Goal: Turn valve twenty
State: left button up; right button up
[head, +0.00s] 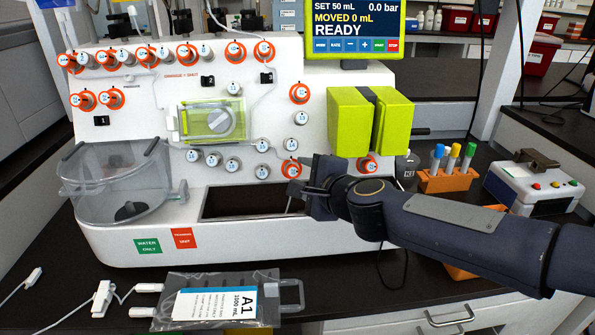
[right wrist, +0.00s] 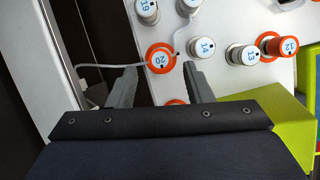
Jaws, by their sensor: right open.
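Valve twenty (head: 291,169) is a white knob in an orange collar, low on the white machine's front face, below the right column of knobs. In the right wrist view its knob (right wrist: 160,60), marked 20, lies between and just beyond the two fingertips. My right gripper (head: 298,192) is open, its fingers (right wrist: 160,73) on either side of the knob's line, and I see no clear contact. In the head view it is close to the valve, slightly below and right. My left gripper is not in view.
Knobs 14 (right wrist: 203,47) and 19 (right wrist: 146,8) sit close to valve twenty. Another orange-collared valve (head: 369,167) is to the right, below the green pump block (head: 348,122). A dark recess (head: 245,202) opens below. A tube rack (head: 445,180) stands right.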

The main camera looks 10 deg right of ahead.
jog(key=shift+p+v, duration=0.35)
jog(key=shift+v, duration=1.55)
jog(key=s+d+f+n+g, duration=0.3)
jog(key=s+d+f+n, duration=0.15)
jog(key=s, duration=0.45)
jog(key=s+d+f+n+g+h, duration=0.1)
jog(key=s+d+f+n+g, duration=0.15)
jog(key=s+f+n, duration=0.5)
jog(key=s+d+f+n+g, duration=0.2)
jog(key=s+d+n, duration=0.15)
jog(key=s, duration=0.65)
notch_tip(320, 180, up, 16)
jog(key=d+p, duration=0.1)
jog(key=p, duration=1.5)
jog(key=shift+s+h+p, duration=0.3)
jog(key=shift+p, duration=0.05)
jog(key=shift+d+g, duration=0.15)
jog(key=shift+g, duration=0.1)
